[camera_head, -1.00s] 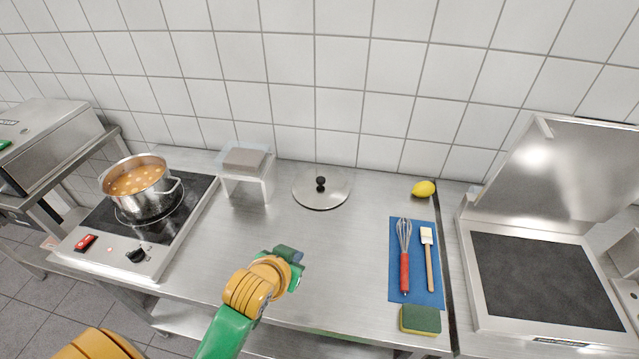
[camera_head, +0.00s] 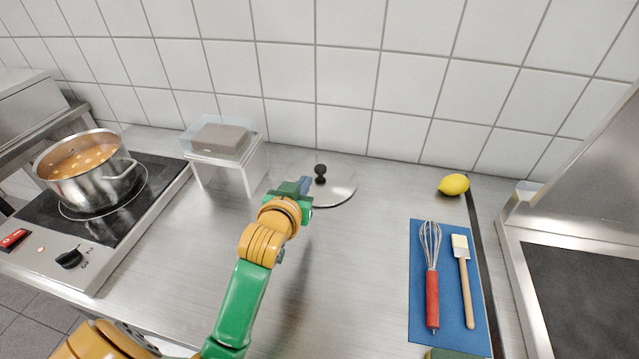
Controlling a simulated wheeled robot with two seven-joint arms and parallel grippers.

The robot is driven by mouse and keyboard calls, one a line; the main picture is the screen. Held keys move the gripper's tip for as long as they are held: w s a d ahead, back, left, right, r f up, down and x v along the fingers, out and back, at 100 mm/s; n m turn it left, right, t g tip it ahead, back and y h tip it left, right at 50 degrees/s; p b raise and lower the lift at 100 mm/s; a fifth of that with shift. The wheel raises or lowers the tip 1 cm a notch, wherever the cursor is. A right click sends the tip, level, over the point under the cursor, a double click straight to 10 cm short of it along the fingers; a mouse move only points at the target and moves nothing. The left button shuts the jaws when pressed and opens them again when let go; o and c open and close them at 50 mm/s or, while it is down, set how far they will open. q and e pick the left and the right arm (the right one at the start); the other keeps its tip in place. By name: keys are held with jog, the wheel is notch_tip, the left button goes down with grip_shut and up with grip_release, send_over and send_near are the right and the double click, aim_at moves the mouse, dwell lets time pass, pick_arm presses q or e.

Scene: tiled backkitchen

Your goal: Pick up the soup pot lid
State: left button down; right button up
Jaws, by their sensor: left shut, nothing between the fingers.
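The soup pot lid (camera_head: 335,187) is a round, shiny steel disc with a black knob. It lies flat on the steel counter near the tiled wall, in the middle of the head view. My left gripper (camera_head: 305,185) is at the lid's left side, just left of the knob, and covers part of the lid's left edge. Its fingers are shut with nothing between them. Whether it touches the lid I cannot tell. The soup pot (camera_head: 92,186), full of orange soup, stands on the hob at the left.
A small white stand (camera_head: 229,171) with a clear box and a grey block is left of the lid. A lemon (camera_head: 454,185) lies to the right. A blue mat (camera_head: 446,329) holds a whisk (camera_head: 431,275) and a brush (camera_head: 464,280). The counter between is clear.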

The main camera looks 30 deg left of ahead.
pick_arm(q)
jog(key=f+b, duration=0.1)
jog(key=f, duration=0.1)
jog(key=f+b, duration=0.1)
jog(key=f, duration=0.1)
jog(key=w+f+b, duration=0.1)
jog(key=f, duration=0.1)
jog(key=shift+a+b, duration=0.1)
jog(key=shift+b, duration=0.25)
jog(key=shift+w+r, duration=0.1)
jog(key=shift+r, duration=0.05)
send_near(321, 167)
jog(key=w, duration=0.2)
jog(key=w+a, duration=0.1)
jog(key=w, duration=0.2)
jog(key=shift+w+a, duration=0.25)
jog(key=shift+w, duration=0.1)
jog(key=shift+w+f+p, duration=0.15)
jog(key=shift+f+p, duration=0.15)
jog(key=shift+f, duration=0.65)
pick_arm(e)
jog(key=f, duration=0.5)
jog(key=shift+w+f, duration=0.2)
jog(key=shift+w, duration=0.1)
pick_arm(q)
jog(key=shift+f, duration=0.1)
